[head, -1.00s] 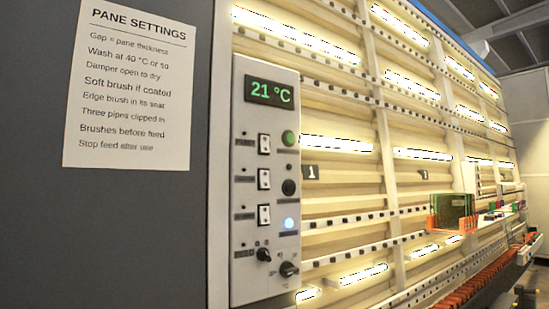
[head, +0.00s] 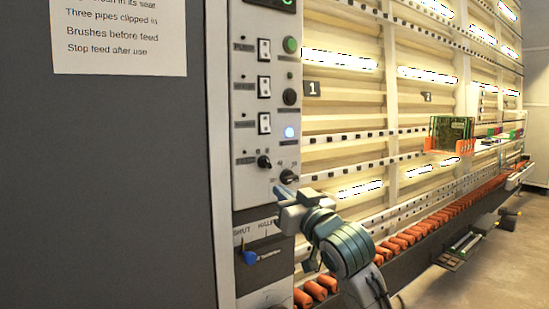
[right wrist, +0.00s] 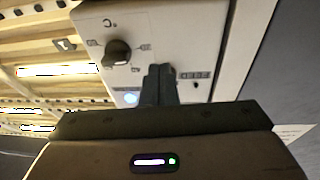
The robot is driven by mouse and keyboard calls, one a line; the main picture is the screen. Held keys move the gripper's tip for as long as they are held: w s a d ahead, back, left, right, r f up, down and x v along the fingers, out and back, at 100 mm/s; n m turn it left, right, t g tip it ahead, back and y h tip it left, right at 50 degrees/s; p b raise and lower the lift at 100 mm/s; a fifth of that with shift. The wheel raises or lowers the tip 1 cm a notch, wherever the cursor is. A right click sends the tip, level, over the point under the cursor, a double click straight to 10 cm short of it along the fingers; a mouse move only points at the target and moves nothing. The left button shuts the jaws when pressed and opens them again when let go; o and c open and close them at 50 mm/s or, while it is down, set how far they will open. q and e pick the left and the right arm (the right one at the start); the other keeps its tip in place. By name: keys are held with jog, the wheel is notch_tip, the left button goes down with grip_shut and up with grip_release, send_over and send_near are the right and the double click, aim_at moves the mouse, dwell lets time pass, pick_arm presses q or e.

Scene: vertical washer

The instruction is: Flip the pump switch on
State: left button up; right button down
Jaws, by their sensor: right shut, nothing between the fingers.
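The grey control panel (head: 278,215) carries a column of three white rocker switches. The top switch (head: 264,50) sits beside a small label that looks like PUMP, though the print is blurred. I cannot tell whether it is on or off. My right gripper (head: 281,191) is shut and empty, low in front of the panel, just below the lower right knob (head: 288,176) and well below the switches. In the right wrist view the shut fingers (right wrist: 159,82) point at the panel, near a black knob (right wrist: 117,53) and a blue light (right wrist: 131,97). My left gripper is out of view.
A green button (head: 290,45), a black button (head: 290,97) and another knob (head: 264,162) share the panel. A blue-tipped lever (head: 250,257) is below. Orange rollers (head: 405,238) and a rack with green panes (head: 452,132) lie right. A notice (head: 120,38) hangs left.

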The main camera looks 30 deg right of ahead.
aim_at(266, 52)
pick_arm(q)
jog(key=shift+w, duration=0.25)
pick_arm(e)
jog(key=s+r+t+y, duration=0.1)
jog(key=s+r, duration=0.3)
jog(key=r, duration=0.7)
jog(key=s+d+r+n+t+y, duration=0.1)
jog(key=s+r+t, duration=0.3)
jog(key=r, duration=0.7)
jog(key=shift+d+y, duration=0.2)
jog(key=shift+y, duration=0.1)
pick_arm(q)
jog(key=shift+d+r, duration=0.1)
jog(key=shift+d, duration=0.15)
